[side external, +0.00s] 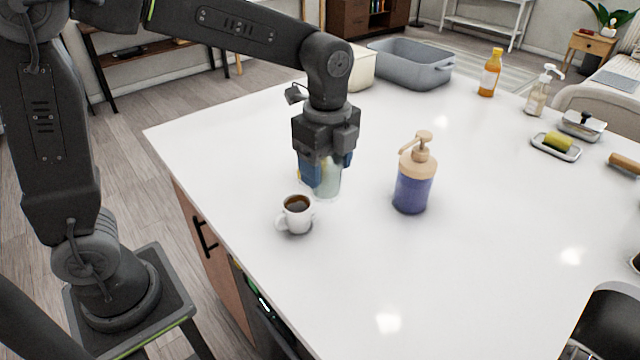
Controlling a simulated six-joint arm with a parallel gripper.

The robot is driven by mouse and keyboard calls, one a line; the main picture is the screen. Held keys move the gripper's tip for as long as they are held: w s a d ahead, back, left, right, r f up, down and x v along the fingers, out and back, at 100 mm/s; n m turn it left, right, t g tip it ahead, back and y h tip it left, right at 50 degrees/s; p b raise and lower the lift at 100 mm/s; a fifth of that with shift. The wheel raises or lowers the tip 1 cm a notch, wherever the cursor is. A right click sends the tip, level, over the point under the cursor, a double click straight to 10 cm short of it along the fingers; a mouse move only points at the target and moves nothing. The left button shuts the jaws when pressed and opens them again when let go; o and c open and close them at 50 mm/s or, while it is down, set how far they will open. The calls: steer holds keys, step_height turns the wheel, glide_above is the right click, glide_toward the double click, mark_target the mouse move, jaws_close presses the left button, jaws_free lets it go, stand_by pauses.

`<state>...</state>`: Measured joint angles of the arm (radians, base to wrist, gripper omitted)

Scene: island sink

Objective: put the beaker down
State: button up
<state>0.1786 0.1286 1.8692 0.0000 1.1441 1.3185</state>
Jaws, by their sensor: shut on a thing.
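The beaker (328,181) is a pale greenish, see-through vessel on or just above the white countertop (480,250). My gripper (328,165) points down over it, shut on its upper part, with blue fingers on either side. The beaker looks upright. Its top is hidden by my gripper. I cannot tell whether its base touches the counter.
A white cup of dark coffee (296,214) stands close in front of the beaker. A purple pump bottle (413,185) stands to the right. A grey basin (410,65), an orange bottle (490,75) and a sponge dish (556,147) are farther back. The front middle counter is clear.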

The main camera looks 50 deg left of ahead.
steer(key=w+a+f+n, duration=0.1)
steer(key=w+a+n, duration=0.4)
steer(key=w+n, duration=0.3)
steer(key=w+a+f+n, duration=0.2)
steer(key=w+a+n, duration=0.4)
steer(key=w+n, duration=0.2)
steer(key=shift+w+a+f+n, duration=0.15)
steer(key=shift+a+f+n, duration=0.1)
steer(key=shift+n, duration=0.35)
steer(key=s+r, duration=0.4)
steer(key=s, duration=0.8)
glide_toward(349, 217)
steer(key=shift+f, duration=1.6)
steer(key=shift+f, duration=0.2)
steer(key=o, duration=0.9)
steer(key=shift+o, duration=0.2)
